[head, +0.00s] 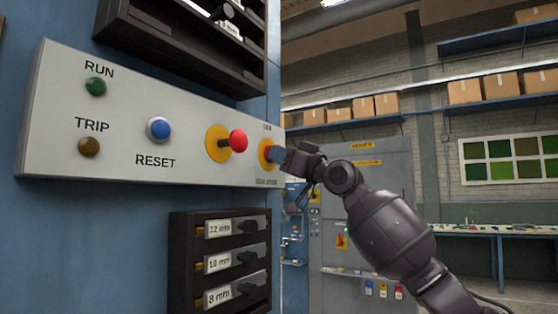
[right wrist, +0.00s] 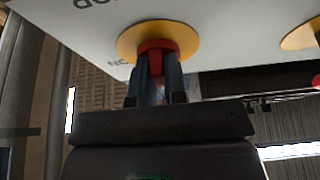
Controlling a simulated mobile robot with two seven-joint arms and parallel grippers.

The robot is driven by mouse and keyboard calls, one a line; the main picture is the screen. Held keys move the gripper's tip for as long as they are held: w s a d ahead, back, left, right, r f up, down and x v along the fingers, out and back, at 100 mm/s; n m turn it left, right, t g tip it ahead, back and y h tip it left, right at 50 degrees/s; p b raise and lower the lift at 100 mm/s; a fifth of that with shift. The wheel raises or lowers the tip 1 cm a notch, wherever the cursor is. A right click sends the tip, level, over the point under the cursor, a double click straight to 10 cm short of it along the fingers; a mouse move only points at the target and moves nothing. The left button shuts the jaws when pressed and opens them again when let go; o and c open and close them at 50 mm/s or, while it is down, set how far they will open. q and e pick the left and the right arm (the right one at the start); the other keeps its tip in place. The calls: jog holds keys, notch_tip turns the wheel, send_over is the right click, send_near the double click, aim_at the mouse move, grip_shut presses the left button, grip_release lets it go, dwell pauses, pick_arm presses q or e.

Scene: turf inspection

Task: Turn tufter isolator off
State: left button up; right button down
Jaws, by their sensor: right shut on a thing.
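The isolator is a rotary switch on a yellow disc (head: 264,153) at the right end of the grey control panel (head: 190,170). In the right wrist view its yellow disc (right wrist: 128,42) carries a red handle (right wrist: 155,46). My right gripper (head: 277,155) reaches it from the right. In the right wrist view, my right gripper's two fingers (right wrist: 156,72) are shut on the red handle, one on each side. The fingers hide much of the handle, and I cannot tell which position it points to. Its small lettering is not clearly readable. My left gripper is not in view.
A red mushroom button (head: 238,140) on a yellow disc sits just left of the isolator. A blue RESET button (head: 159,129), green RUN lamp (head: 95,87) and brown TRIP lamp (head: 89,147) are farther left. A labelled dark rack (head: 186,262) projects below the panel.

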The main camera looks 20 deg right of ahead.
jog(key=c, duration=1.2)
grip_release()
jog(key=shift+o, duration=0.2)
jog(key=v, duration=1)
jog(key=shift+s+d+p, duration=0.25)
jog(key=shift+s+p, duration=0.1)
jog(key=shift+p, duration=0.05)
jog(key=shift+f, duration=0.1)
